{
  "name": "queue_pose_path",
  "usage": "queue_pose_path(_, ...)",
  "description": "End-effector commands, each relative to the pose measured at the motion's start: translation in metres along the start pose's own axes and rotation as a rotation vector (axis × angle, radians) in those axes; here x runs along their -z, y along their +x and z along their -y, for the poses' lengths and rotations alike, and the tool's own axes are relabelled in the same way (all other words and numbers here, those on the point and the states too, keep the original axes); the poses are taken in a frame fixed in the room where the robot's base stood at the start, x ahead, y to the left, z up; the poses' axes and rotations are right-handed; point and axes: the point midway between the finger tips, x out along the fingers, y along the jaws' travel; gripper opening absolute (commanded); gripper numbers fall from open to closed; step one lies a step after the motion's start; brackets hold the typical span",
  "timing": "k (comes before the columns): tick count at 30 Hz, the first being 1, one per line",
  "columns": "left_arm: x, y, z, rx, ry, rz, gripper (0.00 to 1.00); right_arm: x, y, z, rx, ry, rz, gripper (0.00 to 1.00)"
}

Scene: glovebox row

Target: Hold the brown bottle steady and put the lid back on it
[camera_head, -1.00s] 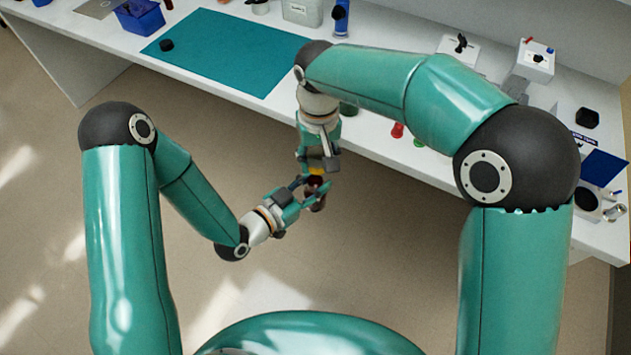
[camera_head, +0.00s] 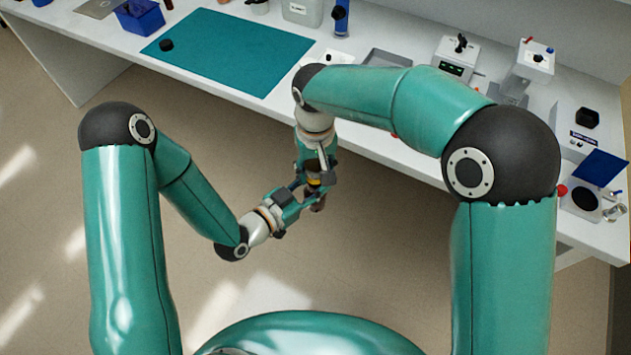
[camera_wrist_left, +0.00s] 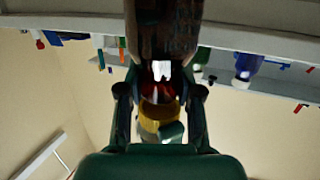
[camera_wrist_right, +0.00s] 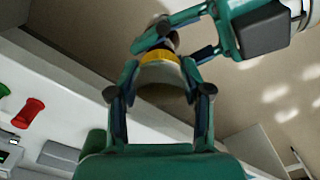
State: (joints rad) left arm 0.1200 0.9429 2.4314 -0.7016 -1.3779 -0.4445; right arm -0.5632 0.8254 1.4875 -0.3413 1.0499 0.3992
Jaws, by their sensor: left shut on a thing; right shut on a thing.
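My left gripper (camera_head: 306,194) is shut on the brown bottle (camera_head: 318,205), held in the air in front of the bench. In the left wrist view the dark brown bottle (camera_wrist_left: 163,35) fills the space between the fingers. My right gripper (camera_head: 315,176) is shut on the lid (camera_head: 315,183), which shows yellow, just above the bottle. In the right wrist view the lid (camera_wrist_right: 160,57) is a yellow band with a pale part, in line with the bottle. The lid is at the bottle's mouth; I cannot tell whether it is seated. The fingers hide much of the joint.
The bench runs behind my grippers, with a teal mat (camera_head: 230,50) and a small black cap (camera_head: 166,45) on it. A blue bin (camera_head: 140,17) stands at the left, several devices at the right. A red object (camera_wrist_right: 28,112) lies on the bench. Open floor lies below my grippers.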

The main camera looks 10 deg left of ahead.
Motion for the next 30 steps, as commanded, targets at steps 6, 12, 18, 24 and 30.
queue_pose_path(6,0.0003,0.0001,0.0,0.0,0.0,-0.001,0.0,0.0,0.002,-0.0001,0.0,0.001,0.0,0.24)
queue_pose_path(12,0.0003,0.0001,0.0,0.0,0.0,-0.001,0.0,-0.0017,0.0015,0.0009,0.001,0.0,0.0,0.24)
queue_pose_path(18,0.0003,0.0002,-0.0001,0.0,0.0,-0.001,0.0,-0.0014,0.0015,0.0008,0.001,0.001,0.0,0.24)
queue_pose_path(24,0.0003,0.0002,-0.0001,0.0,0.0,-0.001,0.0,-0.0014,0.0018,0.0007,0.001,0.001,0.0,0.24)
queue_pose_path(30,0.0003,0.0002,-0.0001,0.0,0.0,-0.001,0.0,-0.0014,0.0098,0.0004,0.001,0.001,0.001,0.24)
